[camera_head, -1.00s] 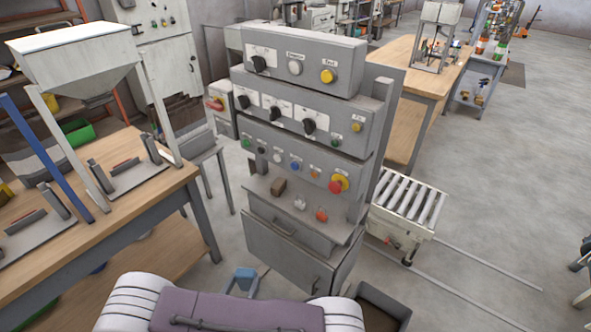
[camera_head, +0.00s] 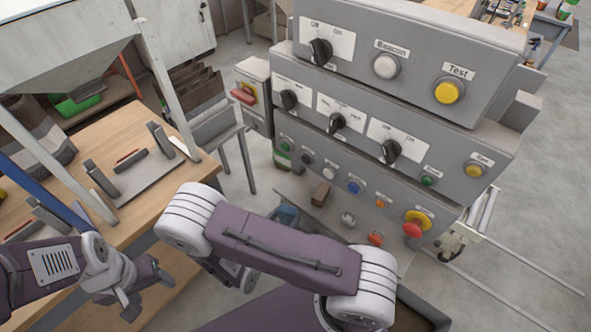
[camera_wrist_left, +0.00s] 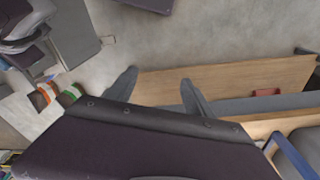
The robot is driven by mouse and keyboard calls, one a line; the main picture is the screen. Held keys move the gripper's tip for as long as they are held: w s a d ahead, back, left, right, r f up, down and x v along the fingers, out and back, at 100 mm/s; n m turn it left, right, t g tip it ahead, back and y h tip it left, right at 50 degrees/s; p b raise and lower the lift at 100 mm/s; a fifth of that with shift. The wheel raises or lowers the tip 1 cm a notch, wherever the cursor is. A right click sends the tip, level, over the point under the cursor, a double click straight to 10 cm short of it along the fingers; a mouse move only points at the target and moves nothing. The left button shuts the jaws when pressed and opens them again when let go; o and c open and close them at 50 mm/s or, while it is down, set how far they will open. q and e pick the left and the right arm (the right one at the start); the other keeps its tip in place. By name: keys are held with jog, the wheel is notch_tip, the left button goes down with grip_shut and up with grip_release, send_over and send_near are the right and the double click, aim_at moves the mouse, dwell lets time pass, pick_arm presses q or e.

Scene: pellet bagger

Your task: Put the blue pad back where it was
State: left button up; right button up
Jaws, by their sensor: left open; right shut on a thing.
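I cannot make out a blue pad for certain. A blue object (camera_head: 287,215) shows partly below the control panel, mostly hidden by my purple arm, and I cannot tell what it is. My left gripper (camera_head: 145,288) is at the lower left in the head view, beside the wooden workbench. In the left wrist view its two fingers (camera_wrist_left: 157,92) stand apart with nothing between them. My right gripper's fingers are hidden behind my arm, so what they hold does not show.
The grey control panel (camera_head: 400,62) with knobs and buttons stands ahead, close by. A brown block (camera_head: 320,193) is on its shelf. The wooden workbench (camera_head: 110,130) under a hopper (camera_head: 75,40) is at left.

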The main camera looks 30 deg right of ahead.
pick_arm(q)
jog(key=shift+o, duration=0.7)
notch_tip(320, 180, down, 3)
jog(key=b, duration=0.3)
jog(key=shift+f, duration=0.1)
pick_arm(e)
jog(key=m+g, duration=0.1)
jog(key=g, duration=0.1)
jog(key=m+g, duration=0.1)
jog(key=m, duration=0.1)
jog(key=shift+d+f+g, duration=0.2)
jog(key=shift+d+g, duration=0.15)
jog(key=shift+g, duration=0.05)
pick_arm(q)
notch_tip(320, 180, down, 14)
jog(key=b, duration=1.4)
jog(key=shift+s, duration=0.15)
pick_arm(e)
jog(key=s+a+m+y, duration=0.1)
jog(key=m+y, duration=0.1)
jog(key=m, duration=0.9)
jog(key=a+m+y, duration=0.1)
jog(key=m+y, duration=0.2)
jog(key=m, duration=0.7)
jog(key=s+a+f+m+g+y, duration=0.1)
jog(key=a+m+y, duration=0.1)
jog(key=m, duration=0.9)
jog(key=shift+s+f+m, duration=0.1)
jog(key=shift+s+m, duration=0.2)
jog(key=shift+s, duration=0.05)
